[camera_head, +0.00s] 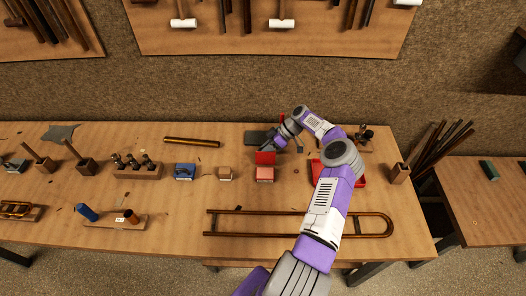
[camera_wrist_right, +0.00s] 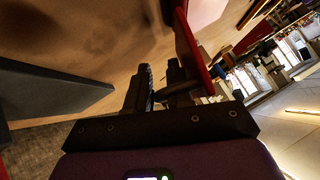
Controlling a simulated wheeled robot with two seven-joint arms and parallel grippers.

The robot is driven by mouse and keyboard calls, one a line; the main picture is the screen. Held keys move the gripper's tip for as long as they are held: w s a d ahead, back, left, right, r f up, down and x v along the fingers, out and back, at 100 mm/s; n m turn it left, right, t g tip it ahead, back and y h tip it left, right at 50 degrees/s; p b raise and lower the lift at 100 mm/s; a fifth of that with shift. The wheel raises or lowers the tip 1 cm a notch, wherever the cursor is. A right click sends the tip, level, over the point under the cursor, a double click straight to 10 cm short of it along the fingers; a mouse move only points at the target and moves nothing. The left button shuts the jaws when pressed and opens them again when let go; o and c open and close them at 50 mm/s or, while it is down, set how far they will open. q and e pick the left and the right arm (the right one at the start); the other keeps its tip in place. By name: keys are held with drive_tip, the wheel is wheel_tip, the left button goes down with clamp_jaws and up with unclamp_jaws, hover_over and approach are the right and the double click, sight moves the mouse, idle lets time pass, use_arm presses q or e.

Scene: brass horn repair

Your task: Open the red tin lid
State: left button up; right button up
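The red tin (camera_head: 264,174) stands on the workbench in the middle of the head view. Its red lid (camera_head: 265,157) stands up at the tin's back edge, so the tin looks open. My right gripper (camera_head: 277,143) is just behind the lid and to its right. In the right wrist view, the dark fingers (camera_wrist_right: 158,86) are close together with nothing seen between them. The red lid (camera_wrist_right: 193,50) is right beside one finger; I cannot tell whether they touch. My left gripper is not in view.
A dark slab (camera_head: 257,138) lies behind the lid. A red tray (camera_head: 317,172) is partly behind my right arm. A long brass slide (camera_head: 262,212) lies in front.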

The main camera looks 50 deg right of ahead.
drive_tip(key=v, duration=0.7)
drive_tip(key=shift+d+r, duration=0.15)
drive_tip(key=shift+d, duration=0.1)
drive_tip(key=shift+s, duration=0.1)
